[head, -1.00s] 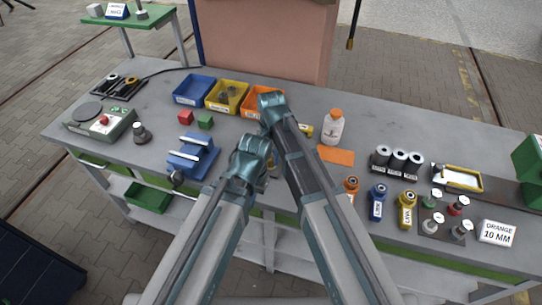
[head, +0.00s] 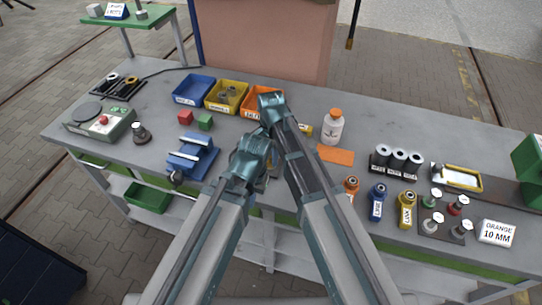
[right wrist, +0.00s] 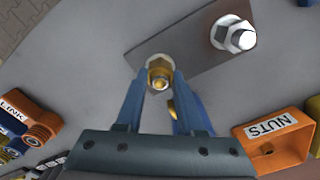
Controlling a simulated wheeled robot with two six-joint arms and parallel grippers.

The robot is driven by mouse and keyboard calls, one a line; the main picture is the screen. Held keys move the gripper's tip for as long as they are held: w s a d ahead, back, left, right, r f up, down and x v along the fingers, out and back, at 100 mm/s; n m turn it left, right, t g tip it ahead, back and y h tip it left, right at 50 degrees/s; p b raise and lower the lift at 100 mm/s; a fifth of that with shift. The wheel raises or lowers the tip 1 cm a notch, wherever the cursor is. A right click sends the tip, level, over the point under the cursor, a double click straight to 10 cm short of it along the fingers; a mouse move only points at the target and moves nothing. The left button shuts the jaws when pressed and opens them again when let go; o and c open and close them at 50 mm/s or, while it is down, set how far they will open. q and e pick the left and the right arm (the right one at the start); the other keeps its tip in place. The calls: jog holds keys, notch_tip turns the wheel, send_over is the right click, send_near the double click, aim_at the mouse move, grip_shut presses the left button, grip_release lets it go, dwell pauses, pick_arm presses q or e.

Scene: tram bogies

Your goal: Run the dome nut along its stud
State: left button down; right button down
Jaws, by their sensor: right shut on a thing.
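In the right wrist view, a brass-coloured dome nut (right wrist: 160,77) sits between the tips of my right gripper (right wrist: 159,84). The gripper is shut on it. Behind the nut is a pale hex-shaped metal part at the end of a grey-brown plate (right wrist: 190,42). The nut hides most of its stud, so I cannot tell how far along it sits. A second stud with a silver hex nut (right wrist: 236,38) stands on the same plate. In the head view, my arms hide the plate and both gripper tips. My left gripper's fingers do not show.
An orange bin labelled NUTS (right wrist: 272,140) lies right of my gripper. Orange and dark fittings (right wrist: 25,128) are at left. In the head view, a blue vise-like block (head: 193,155), a white bottle (head: 332,126) and colored fittings (head: 377,203) surround my arms.

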jog(key=shift+w, duration=0.1)
jog(key=c, duration=0.5)
grip_release()
jog(key=shift+r, duration=0.15)
notch_tip(320, 180, up, 14)
jog(key=p, duration=1.3)
jog(key=shift+f+p, duration=0.2)
jog(key=shift+p, duration=0.2)
